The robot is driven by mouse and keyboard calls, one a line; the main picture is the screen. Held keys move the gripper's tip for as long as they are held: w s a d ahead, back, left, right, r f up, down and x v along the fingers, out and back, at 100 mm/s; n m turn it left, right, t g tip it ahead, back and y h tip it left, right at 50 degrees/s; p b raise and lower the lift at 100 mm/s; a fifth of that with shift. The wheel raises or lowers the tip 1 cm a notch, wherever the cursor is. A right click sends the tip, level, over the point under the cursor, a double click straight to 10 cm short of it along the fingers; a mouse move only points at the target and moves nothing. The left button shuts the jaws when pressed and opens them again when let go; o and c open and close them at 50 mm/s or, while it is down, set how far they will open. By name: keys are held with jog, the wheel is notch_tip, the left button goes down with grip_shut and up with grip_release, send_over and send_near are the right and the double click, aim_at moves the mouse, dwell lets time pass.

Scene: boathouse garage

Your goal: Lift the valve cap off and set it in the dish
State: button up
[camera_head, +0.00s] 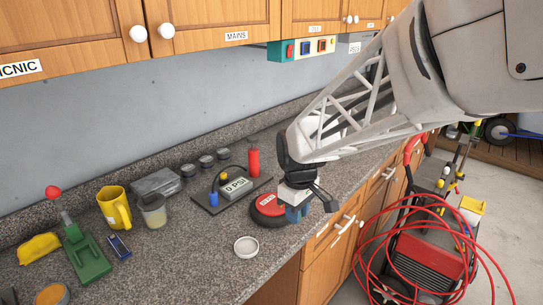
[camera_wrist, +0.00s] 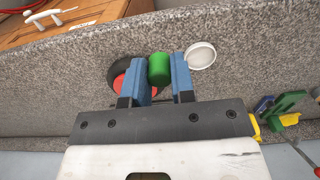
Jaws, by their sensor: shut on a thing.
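My gripper (camera_head: 297,212) is over the front edge area of the counter, beside the red and black round thing (camera_head: 266,209) that bears a white label. In the wrist view, the two blue fingers (camera_wrist: 160,78) are shut on a green cylindrical cap (camera_wrist: 159,66). The cap overlaps the red and black round thing (camera_wrist: 121,74) there; I cannot tell whether it still touches anything below. The cap is hidden in the head view. The shallow white dish (camera_head: 247,246) lies on the counter just left of my gripper; it also shows in the wrist view (camera_wrist: 201,55). The dish looks empty.
A gauge board (camera_head: 232,191) marked 0 PSI lies behind the round thing, with a red cylinder (camera_head: 254,161) nearby. A yellow mug (camera_head: 115,207), clear cup (camera_head: 153,211) and green press (camera_head: 86,255) stand at left. The counter around the dish is clear.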

send_over(246, 248)
notch_tip(246, 248, down, 6)
jog(key=shift+f, duration=0.25)
dwell(0.4)
dwell(0.4)
jog(key=shift+f, duration=2.5)
jog(key=shift+f, duration=0.25)
jog(key=shift+f, duration=0.35)
jog(key=shift+f, duration=0.4)
jog(key=o, duration=0.9)
jog(key=shift+o, duration=0.3)
notch_tip(246, 248, up, 8)
